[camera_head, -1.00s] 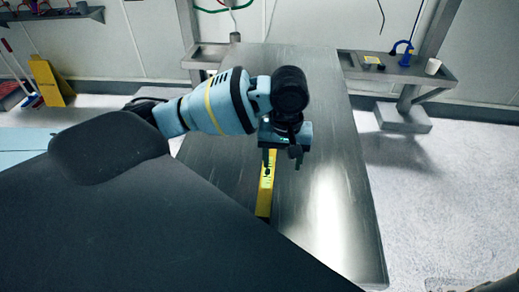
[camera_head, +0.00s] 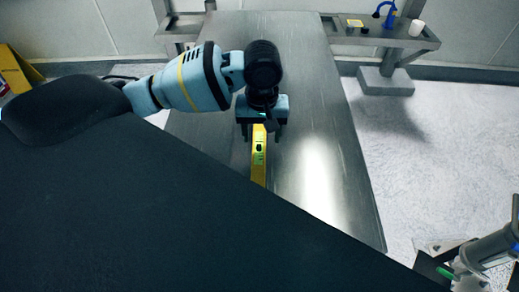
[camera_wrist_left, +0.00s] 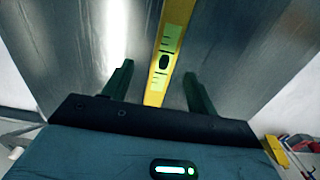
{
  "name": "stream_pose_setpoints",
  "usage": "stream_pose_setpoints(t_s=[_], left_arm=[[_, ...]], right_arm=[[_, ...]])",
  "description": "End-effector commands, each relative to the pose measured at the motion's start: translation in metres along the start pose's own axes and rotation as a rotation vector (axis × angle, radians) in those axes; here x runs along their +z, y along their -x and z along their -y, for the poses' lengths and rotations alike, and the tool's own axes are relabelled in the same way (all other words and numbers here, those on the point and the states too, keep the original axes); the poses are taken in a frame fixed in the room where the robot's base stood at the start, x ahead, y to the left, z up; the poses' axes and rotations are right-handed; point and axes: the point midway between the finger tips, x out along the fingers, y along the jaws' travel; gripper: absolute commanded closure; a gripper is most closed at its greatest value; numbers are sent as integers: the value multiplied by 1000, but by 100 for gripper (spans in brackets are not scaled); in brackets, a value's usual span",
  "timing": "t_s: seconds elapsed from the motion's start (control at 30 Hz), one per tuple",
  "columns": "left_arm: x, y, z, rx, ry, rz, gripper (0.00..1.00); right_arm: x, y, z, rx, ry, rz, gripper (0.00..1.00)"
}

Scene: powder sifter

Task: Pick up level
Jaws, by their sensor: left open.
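The yellow level (camera_head: 259,165) lies on the steel table, its long side running away from me. Its near part is hidden behind my dark body, and its far part passes under my left gripper (camera_head: 262,135). That gripper is open and points down, with a finger on each side of the level. In the left wrist view the level (camera_wrist_left: 163,64) runs between the two spread fingers, with a visible gap on both sides. Part of my right gripper (camera_head: 447,272) shows at the lower right; its jaws are unclear.
The steel table (camera_head: 325,130) is bare around the level. A side shelf (camera_head: 385,38) at the back right holds a blue item (camera_head: 386,12) and a white cup (camera_head: 416,28). A yellow sign (camera_head: 18,70) stands on the floor at the far left.

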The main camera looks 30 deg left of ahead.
Motion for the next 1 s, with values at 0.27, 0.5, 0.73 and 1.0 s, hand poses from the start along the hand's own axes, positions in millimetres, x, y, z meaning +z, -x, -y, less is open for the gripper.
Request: stream_pose_setpoints(t_s=[0.27,0.5,0.73,1.0], left_arm=[[-4,-31,8,-5,2,2,42],[-4,-51,7,0,1,-2,42],[-4,-50,7,1,0,-4,43],[-4,-50,7,1,0,-4,78]], right_arm=[[7,0,1,-3,-2,14,64],[11,0,2,-4,-4,21,64],[8,0,2,-4,-4,16,64],[8,0,3,-4,-7,16,64]])
